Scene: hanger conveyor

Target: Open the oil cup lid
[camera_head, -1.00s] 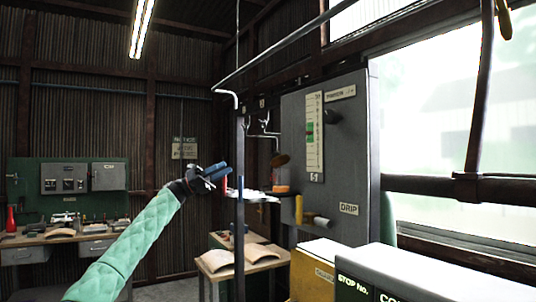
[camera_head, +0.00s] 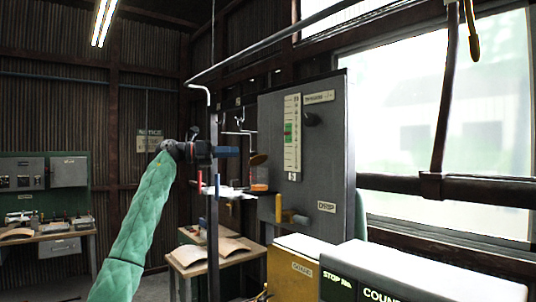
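My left gripper (camera_head: 226,152), with blue fingers, comes in on a green-sleeved arm and points right. Its fingers overlap in this side view, so their gap cannot be judged; nothing shows in them. Just right of the fingertips is a brown round disc (camera_head: 258,159), which looks like the oil cup lid, tilted up. Below it an orange cup (camera_head: 259,187) sits on a pale shelf (camera_head: 235,191) by the grey panel. The disc stands apart above the cup. Whether the fingertips touch the disc cannot be told. My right gripper is not in view.
A dark vertical post (camera_head: 213,240) stands in front of the shelf. The grey panel (camera_head: 325,160) with a scale is at right. A yellow box (camera_head: 293,272) and a white counter box (camera_head: 420,275) fill the lower right. A bench (camera_head: 42,237) is at far left.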

